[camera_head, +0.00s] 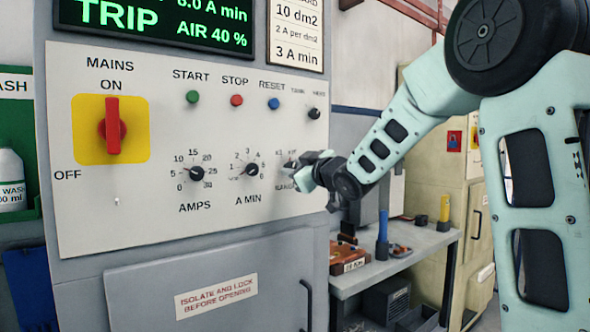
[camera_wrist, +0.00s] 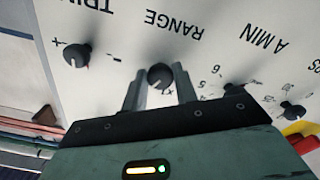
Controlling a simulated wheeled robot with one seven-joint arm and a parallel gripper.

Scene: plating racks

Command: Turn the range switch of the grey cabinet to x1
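The grey cabinet (camera_head: 75,220) stands at left in the head view, with its white control panel facing me. The range switch is a small black round knob (camera_wrist: 160,77) above the label RANGE, upside down in the wrist view. A pale mark on it points to the lower left there. A scale mark like x1 shows just below it, to the right; the other marking is hidden by a finger. My gripper (camera_wrist: 160,71) is at the knob, one finger on each side, with slim gaps seeming to remain. In the head view my gripper (camera_head: 301,172) covers most of the switch.
The A MIN knob (camera_head: 252,169) and AMPS knob (camera_head: 196,173) are left of my gripper. The red mains switch (camera_head: 112,126) is farther left. A bench (camera_head: 400,255) with tools stands to the right.

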